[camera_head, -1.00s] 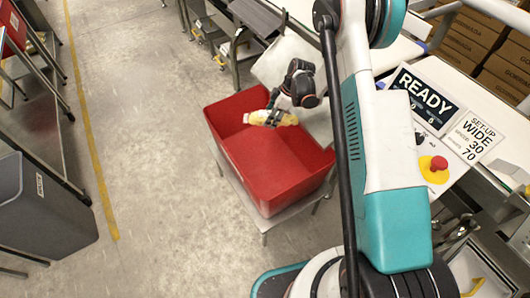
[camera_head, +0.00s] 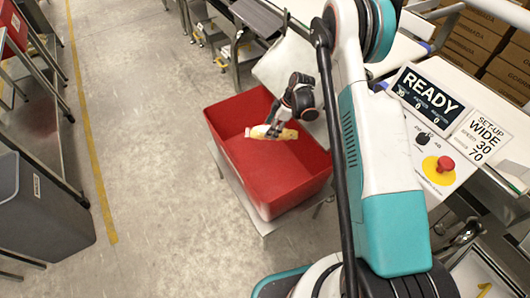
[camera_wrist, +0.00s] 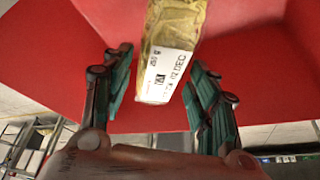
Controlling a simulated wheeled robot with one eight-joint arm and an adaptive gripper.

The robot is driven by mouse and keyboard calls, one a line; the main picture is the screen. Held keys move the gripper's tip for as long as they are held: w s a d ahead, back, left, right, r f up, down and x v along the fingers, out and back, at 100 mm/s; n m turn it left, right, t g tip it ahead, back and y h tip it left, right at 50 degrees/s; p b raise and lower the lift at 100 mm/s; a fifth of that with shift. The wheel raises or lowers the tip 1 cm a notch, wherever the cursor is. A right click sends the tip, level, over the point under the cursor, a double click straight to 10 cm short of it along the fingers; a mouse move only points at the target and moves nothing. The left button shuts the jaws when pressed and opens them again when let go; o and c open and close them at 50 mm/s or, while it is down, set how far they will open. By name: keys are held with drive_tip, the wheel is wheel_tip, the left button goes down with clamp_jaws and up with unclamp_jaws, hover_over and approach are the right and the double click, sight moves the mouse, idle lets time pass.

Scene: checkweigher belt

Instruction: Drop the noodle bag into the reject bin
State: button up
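The noodle bag (camera_head: 271,132) is yellow with a white end and shows over the red reject bin (camera_head: 262,185). In the wrist view the bag (camera_wrist: 168,62) has a printed white label and lies between and beyond my fingers. My gripper (camera_head: 276,129) points down over the bin; in the wrist view its green-padded fingers (camera_wrist: 160,88) stand apart, with a clear gap between the left finger and the bag. The gripper looks open. How high the bag is above the bin floor cannot be told.
The bin stands on a low grey stand (camera_head: 263,227). A grey bin (camera_head: 45,215) is at the left. A panel reading READY (camera_head: 427,98) and a red button (camera_head: 445,164) are at the right. The floor between the bins is clear.

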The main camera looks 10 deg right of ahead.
drive_tip(key=shift+o, duration=0.4)
drive_tip(key=shift+r, duration=0.1)
drive_tip(key=v, duration=1.2)
